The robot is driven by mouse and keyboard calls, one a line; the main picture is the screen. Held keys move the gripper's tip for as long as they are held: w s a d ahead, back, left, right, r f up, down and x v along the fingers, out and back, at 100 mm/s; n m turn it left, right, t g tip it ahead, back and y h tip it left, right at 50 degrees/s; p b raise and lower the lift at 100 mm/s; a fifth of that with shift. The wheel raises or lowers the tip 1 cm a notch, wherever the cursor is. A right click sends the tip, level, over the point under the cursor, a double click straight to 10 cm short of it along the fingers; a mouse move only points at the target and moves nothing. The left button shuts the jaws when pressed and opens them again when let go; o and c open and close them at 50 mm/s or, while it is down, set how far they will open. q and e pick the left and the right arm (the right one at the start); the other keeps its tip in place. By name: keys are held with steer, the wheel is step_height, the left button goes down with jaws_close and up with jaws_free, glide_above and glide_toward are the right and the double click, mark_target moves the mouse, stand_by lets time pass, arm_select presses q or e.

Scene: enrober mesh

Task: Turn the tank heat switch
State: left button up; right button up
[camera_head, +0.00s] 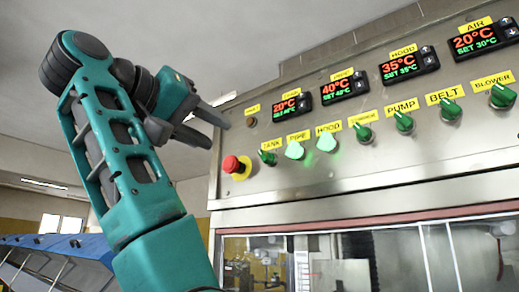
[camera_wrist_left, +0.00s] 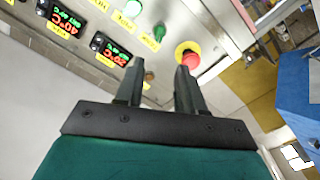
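The tank heat switch is a dark green knob (camera_head: 268,157) under the yellow TANK label on the sloped steel panel. It is unlit, and I cannot tell its exact angle. It also shows in the left wrist view (camera_wrist_left: 160,32), beyond the gap between my fingers. My left gripper (camera_head: 219,134) is open and empty, up and left of the switch and apart from it. In the left wrist view its two fingers (camera_wrist_left: 158,70) are spread with nothing between them. My right gripper is not in view.
A red emergency stop button (camera_head: 232,164) on a yellow base sits just left of the tank switch. The lit PIPE knob (camera_head: 294,150) and lit HOOD knob (camera_head: 327,141) are to its right, with several darker knobs beyond. A temperature display (camera_head: 292,106) is above.

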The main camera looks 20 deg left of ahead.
mark_target(261, 154)
arm_select(q)
steer(key=p+x, duration=0.6)
steer(key=x, duration=0.6)
steer(key=shift+w+d, duration=0.1)
steer(key=shift+w, duration=0.05)
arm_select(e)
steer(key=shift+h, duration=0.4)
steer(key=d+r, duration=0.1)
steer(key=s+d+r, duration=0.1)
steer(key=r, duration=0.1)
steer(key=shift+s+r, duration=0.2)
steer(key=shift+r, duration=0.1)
arm_select(q)
steer(key=shift+c, duration=0.4)
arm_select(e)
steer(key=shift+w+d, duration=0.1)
arm_select(q)
jaws_close()
